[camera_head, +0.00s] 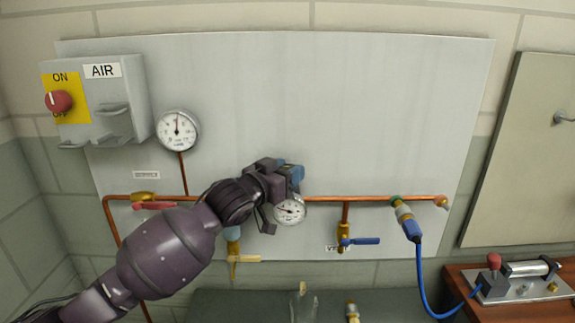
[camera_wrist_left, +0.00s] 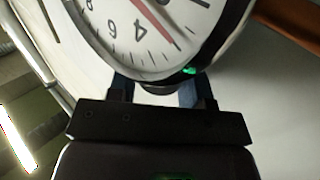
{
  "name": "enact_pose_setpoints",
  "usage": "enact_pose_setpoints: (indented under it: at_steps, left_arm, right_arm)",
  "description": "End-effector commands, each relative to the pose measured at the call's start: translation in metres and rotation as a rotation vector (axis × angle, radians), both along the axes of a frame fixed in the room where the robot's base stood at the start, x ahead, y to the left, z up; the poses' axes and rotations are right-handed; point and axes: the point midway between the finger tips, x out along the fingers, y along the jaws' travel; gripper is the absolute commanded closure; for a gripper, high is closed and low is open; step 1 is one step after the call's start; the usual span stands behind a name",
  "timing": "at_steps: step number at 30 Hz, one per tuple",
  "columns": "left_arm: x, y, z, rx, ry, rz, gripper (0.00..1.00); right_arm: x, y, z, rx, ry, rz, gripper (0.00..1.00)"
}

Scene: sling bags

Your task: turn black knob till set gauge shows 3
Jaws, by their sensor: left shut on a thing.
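My left gripper (camera_head: 283,180) is at the copper pipe in the middle of the panel, just above the set gauge (camera_head: 290,211), a small round white dial. It hides the black knob in the head view. In the left wrist view, the gripper (camera_wrist_left: 160,92) has its dark blue fingers on both sides of a dark rounded piece, the black knob (camera_wrist_left: 158,87), mostly hidden. The set gauge (camera_wrist_left: 140,30) fills the top of that view, with a red needle and black numerals, partly cut off. I cannot tell its exact reading. My right gripper is not in view.
A larger gauge (camera_head: 178,131) is up left, beside the AIR box (camera_head: 97,100) with its red switch (camera_head: 59,102). A red-handled valve (camera_head: 153,205), a yellow-handled drain (camera_head: 243,259) and a blue-handled valve (camera_head: 360,240) are nearby. A blue hose (camera_head: 421,275) hangs right. The upper panel is clear.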

Motion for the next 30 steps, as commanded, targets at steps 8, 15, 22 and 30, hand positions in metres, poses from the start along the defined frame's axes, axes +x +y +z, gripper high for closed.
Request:
enact_pose_setpoints:
  at_steps: [8,15,22,30]
  left_arm:
    - [0.001,0.001,-0.001,0.001,0.002,-0.039,0.78]
    - [0.0,0.001,-0.001,0.002,0.001,-0.043,0.78]
    - [0.0,0.001,-0.001,0.003,0.002,-0.043,0.44]
    - [0.001,0.002,0.0,0.002,-0.001,-0.04,0.29]
  right_arm:
    - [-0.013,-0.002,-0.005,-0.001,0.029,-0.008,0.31]
    - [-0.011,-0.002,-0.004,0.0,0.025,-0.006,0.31]
    - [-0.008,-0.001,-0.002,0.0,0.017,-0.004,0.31]
    - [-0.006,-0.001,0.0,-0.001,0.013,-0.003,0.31]
